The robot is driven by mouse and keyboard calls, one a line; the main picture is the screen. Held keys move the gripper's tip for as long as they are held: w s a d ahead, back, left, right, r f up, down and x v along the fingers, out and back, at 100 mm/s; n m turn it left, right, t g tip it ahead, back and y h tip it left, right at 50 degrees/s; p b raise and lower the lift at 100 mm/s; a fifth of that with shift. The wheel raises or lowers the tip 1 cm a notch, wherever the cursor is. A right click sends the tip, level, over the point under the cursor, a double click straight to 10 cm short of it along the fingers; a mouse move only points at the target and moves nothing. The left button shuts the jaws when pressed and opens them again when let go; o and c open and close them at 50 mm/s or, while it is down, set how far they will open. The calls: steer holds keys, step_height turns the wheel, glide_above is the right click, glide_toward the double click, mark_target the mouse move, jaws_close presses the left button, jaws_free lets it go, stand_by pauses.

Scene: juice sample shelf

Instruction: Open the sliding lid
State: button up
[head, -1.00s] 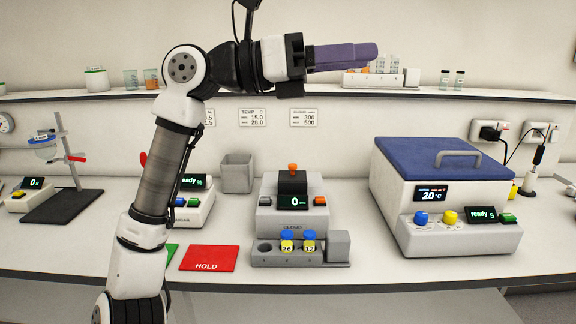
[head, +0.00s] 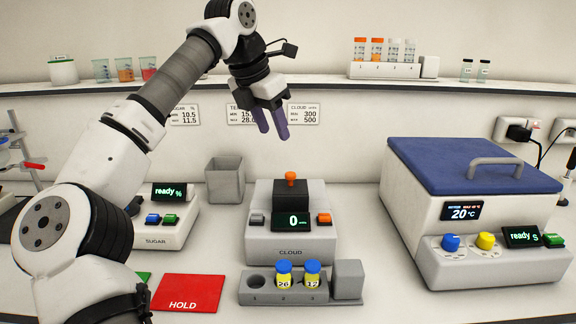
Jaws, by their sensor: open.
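A blue lid (head: 440,163) with a grey bar handle (head: 495,161) covers the top of the white bath (head: 415,215) at the right; it looks closed. The CLOUD meter (head: 290,251) in the middle has a black top part (head: 290,195) with an orange knob (head: 291,178). I cannot tell from the picture which of these covers slides. My gripper (head: 273,133) is open and empty. Its purple fingers point down in the air, above and behind the CLOUD meter, and it touches neither cover.
A rack (head: 257,296) with two yellow, blue-capped vials stands before the CLOUD meter. A red HOLD mat (head: 188,293), a SUGAR meter (head: 166,239) and a grey bin (head: 225,182) are to the left. A shelf (head: 330,86) carries tubes and beakers. The bath has knobs and reads 20 °C.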

mark_target(290, 173)
steer(key=x, duration=1.2)
steer(key=shift+s+d+p, duration=0.1)
steer(key=shift+d+p, duration=0.05)
steer(key=shift+p, duration=0.15)
jaws_close()
